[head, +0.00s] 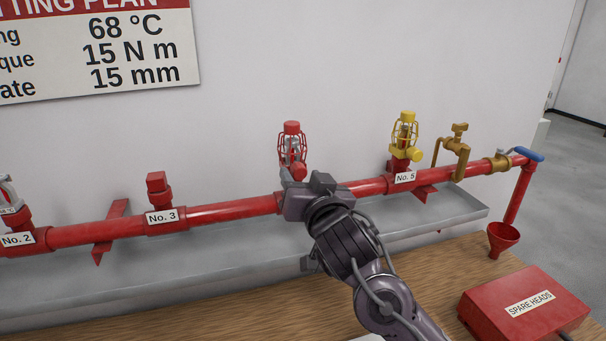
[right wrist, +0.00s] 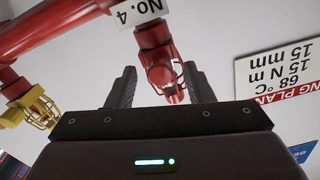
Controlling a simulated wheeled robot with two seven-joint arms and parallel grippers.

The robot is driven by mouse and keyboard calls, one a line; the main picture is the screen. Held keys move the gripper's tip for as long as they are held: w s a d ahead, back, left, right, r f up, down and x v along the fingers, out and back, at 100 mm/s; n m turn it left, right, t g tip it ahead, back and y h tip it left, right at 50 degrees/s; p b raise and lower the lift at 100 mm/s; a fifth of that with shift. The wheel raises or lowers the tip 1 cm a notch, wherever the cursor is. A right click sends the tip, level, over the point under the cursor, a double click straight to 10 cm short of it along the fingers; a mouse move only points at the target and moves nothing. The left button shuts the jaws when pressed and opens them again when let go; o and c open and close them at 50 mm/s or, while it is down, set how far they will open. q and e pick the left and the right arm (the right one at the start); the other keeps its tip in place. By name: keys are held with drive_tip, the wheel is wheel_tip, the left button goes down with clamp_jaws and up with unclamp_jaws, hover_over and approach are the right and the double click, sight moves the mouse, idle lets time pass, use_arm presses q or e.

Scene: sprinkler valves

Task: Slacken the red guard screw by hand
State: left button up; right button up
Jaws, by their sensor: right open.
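The red caged sprinkler head (head: 292,139) stands upright on the red pipe at No. 4. Its red guard screw (head: 299,172) is a rounded knob low on its near side, partly hidden by my gripper. In the right wrist view the screw (right wrist: 161,77) faces the camera between the fingers. My right gripper (head: 297,182) is just in front of the head, open, its two fingers (right wrist: 160,72) apart on either side of the screw. I see no clear contact. My left gripper is not in view.
The yellow caged head (head: 403,134) stands at No. 5 to the right, with a brass valve (head: 459,140) and blue-handled valve (head: 527,154) beyond. A plugged outlet (head: 157,187) is at No. 3. A grey trough (head: 130,272) runs below the pipe. A red spare-heads box (head: 487,307) sits on the bench.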

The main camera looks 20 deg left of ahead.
drive_tip(key=c, duration=1)
drive_tip(key=shift+n, duration=0.3)
drive_tip(key=n+b, duration=0.2)
drive_tip(key=n, duration=0.1)
drive_tip(key=shift+f, duration=0.1)
drive_tip(key=n+b, duration=0.2)
drive_tip(key=n, duration=0.2)
drive_tip(key=n+b, duration=0.2)
drive_tip(key=n, duration=0.2)
drive_tip(key=shift+d, duration=0.1)
drive_tip(key=shift+n+b, duration=1.15)
drive_tip(key=shift+n, duration=1.15)
